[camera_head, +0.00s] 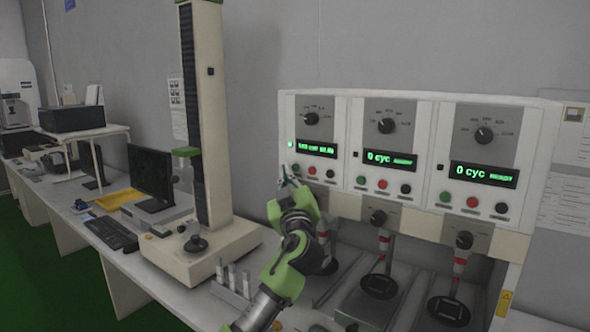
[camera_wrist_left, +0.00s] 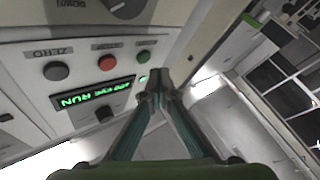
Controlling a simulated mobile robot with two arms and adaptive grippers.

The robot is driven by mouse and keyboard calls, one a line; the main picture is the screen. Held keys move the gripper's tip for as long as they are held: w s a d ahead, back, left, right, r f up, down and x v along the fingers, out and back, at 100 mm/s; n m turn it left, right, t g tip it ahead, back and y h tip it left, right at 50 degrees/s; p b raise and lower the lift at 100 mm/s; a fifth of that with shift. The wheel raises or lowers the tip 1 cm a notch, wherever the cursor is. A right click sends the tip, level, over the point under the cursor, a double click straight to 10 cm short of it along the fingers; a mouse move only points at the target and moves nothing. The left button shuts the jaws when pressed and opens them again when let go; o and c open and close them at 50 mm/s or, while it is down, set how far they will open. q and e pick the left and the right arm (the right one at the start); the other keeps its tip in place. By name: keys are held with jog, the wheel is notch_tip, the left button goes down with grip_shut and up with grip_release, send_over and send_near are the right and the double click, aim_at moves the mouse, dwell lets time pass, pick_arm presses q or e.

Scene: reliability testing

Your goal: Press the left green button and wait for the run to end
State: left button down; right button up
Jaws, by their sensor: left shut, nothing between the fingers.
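The three-bay tester stands at the right of the head view. Its left bay (camera_head: 330,108) has a lit green display (camera_head: 317,149); in the wrist view it (camera_wrist_left: 92,95) reads RUN. The left green button (camera_head: 296,168) also shows in the wrist view (camera_wrist_left: 143,56), beside a red button (camera_wrist_left: 107,62) and a black button (camera_wrist_left: 56,71). A small green lamp (camera_head: 290,144) is lit on this bay. My left gripper (camera_head: 284,174) is shut and empty, its tips (camera_wrist_left: 155,82) close to the green button. I cannot tell whether they touch. My right gripper is out of view.
The middle display (camera_head: 390,160) and right display (camera_head: 484,174) read 0 cyc. A tall column machine (camera_head: 205,110) stands left of my arm. A monitor (camera_head: 152,176) and keyboard (camera_head: 111,233) sit further left on the bench.

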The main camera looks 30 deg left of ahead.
pick_arm(q)
jog(key=shift+s+a, duration=0.2)
jog(key=shift+s, duration=1.95)
